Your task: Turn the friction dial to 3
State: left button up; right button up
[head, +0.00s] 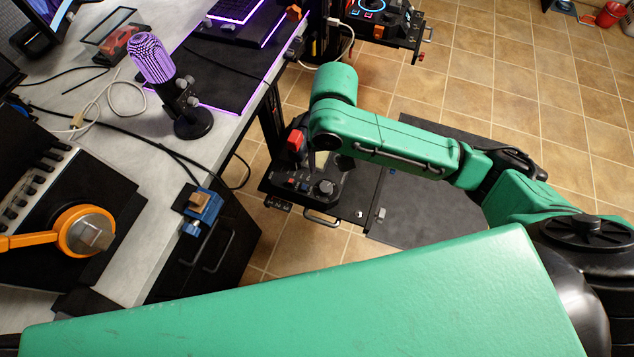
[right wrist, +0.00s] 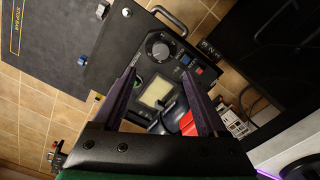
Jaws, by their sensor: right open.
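The friction dial (head: 325,188) is a round black knob on a dark control panel (head: 350,207) beside the desk. In the right wrist view the dial (right wrist: 158,48) has a ring of pale marks around it, too small to read. My right gripper (head: 328,166) hangs above the panel, partly hidden below its green arm. The dial lies just beyond the fingertips, and I see no contact. My left gripper is not in view.
A red-topped lever (head: 295,139) stands at the panel's left, close to my right gripper. The panel has a small screen (right wrist: 156,92), coloured switches and a metal handle (head: 320,220). A grey desk (head: 225,140) with a microphone (head: 160,70) borders the left.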

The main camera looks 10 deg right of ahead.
aim_at(326, 187)
notch_tip(326, 187, down, 12)
jog(key=shift+a+b, duration=0.1)
jog(key=shift+b, duration=1.15)
jog(key=shift+r, duration=0.1)
grip_shut()
